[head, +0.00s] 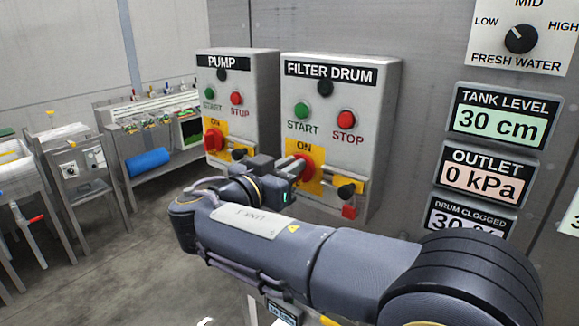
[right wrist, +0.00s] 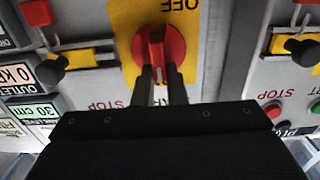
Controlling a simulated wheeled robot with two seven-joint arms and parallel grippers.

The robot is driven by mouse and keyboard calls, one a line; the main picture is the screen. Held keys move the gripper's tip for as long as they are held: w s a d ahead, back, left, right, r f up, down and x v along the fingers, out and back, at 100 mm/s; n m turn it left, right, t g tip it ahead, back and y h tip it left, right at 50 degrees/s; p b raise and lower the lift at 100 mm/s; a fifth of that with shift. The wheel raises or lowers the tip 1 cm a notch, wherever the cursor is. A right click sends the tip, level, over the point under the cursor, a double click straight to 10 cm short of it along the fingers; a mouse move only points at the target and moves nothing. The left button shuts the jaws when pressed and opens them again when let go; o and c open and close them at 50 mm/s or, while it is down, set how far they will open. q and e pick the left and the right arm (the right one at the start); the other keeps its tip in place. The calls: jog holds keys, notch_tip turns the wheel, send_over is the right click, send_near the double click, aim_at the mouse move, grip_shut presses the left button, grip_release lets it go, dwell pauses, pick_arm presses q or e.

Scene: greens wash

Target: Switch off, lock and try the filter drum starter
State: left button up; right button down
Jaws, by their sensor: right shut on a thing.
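The filter drum starter (head: 375,85) is a grey wall box with a black knob at its top, a green START button (head: 302,110) and a red STOP button (head: 346,120). Its red rotary switch (right wrist: 158,45) sits on a yellow plate; the right wrist view is upside down, with OFF at the top. The switch's white mark faces my fingers, away from OFF. My right gripper (right wrist: 160,85) is shut on the switch handle. A black-knobbed yellow slide (head: 346,190) is right of the plate; a red padlock-like block (head: 349,211) is below it. My left gripper is not in view.
The similar PUMP starter (head: 262,75) stands close on the left. Displays at right read tank level 30 cm (head: 500,118) and outlet 0 kPa (head: 485,175). A fresh water dial (head: 521,38) is above. Shelving with a blue roll (head: 148,161) stands at left; floor there is clear.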

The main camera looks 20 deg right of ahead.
jog(key=shift+n, duration=0.4)
jog(key=n+p, duration=0.1)
jog(key=n, duration=0.4)
jog(key=w+f+n, duration=0.1)
jog(key=n, duration=0.5)
jog(key=a+n+p, duration=0.1)
jog(key=n, duration=0.5)
jog(key=shift+w+a+f+p, duration=0.1)
jog(key=shift+w+f+p, duration=0.15)
jog(key=shift+f+p, duration=0.15)
jog(key=shift+f, duration=0.1)
jog(key=c, duration=1.5)
grip_release()
